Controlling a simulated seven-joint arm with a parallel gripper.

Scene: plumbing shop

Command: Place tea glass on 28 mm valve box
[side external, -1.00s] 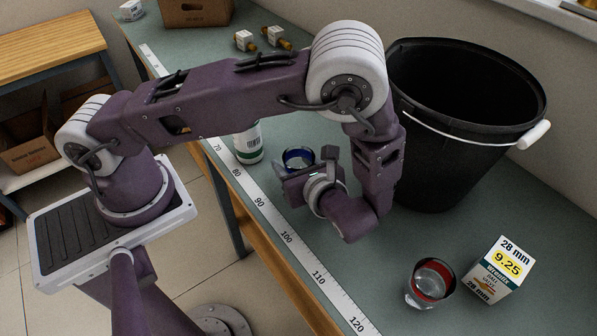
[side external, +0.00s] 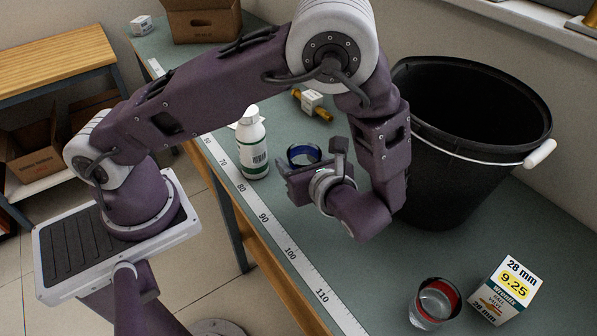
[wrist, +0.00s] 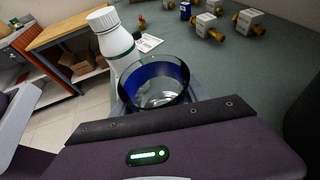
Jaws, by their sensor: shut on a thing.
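A clear tea glass with a blue band (side external: 304,153) is in my gripper (side external: 308,172), which is shut on it. In the wrist view the blue-banded glass (wrist: 155,84) stands upright between the jaws, with its lower part hidden. I cannot tell its exact height over the bench. A second clear glass with a red band (side external: 436,303) stands on the bench at the lower right. My gripper is well to the left of and behind both.
A large black bucket (side external: 455,170) stands right of my arm. A white bottle (side external: 253,145) stands left of the held glass. A ruler strip (side external: 265,217) runs along the bench edge. Brass valves with white boxes (wrist: 245,22) and a cardboard box (side external: 203,20) lie farther back.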

